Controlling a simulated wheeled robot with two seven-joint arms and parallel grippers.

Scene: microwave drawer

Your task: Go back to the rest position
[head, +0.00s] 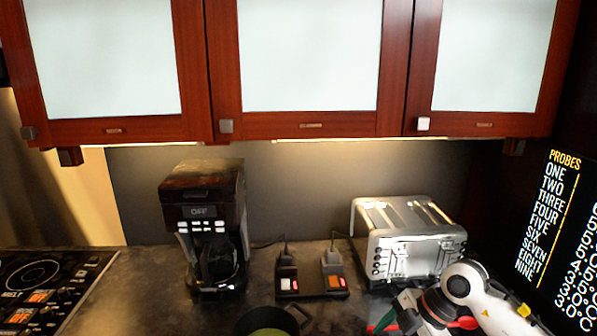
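My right arm comes in at the lower right, white with dark joints. The part of my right gripper (399,312) that shows is small and cut off near the bottom edge, in front of the toaster. Red and green bits show beside it, and I cannot tell what they belong to. Whether this gripper is open or holds anything cannot be made out. My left gripper and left arm are not in view.
A black coffee maker (206,225) and a silver toaster (407,240) stand on the dark counter (130,285). Between them is a black double-switch unit (312,285). A green round vessel (268,321) is at the bottom edge. A stovetop (38,283) is left; closed cabinets (309,126) hang above.

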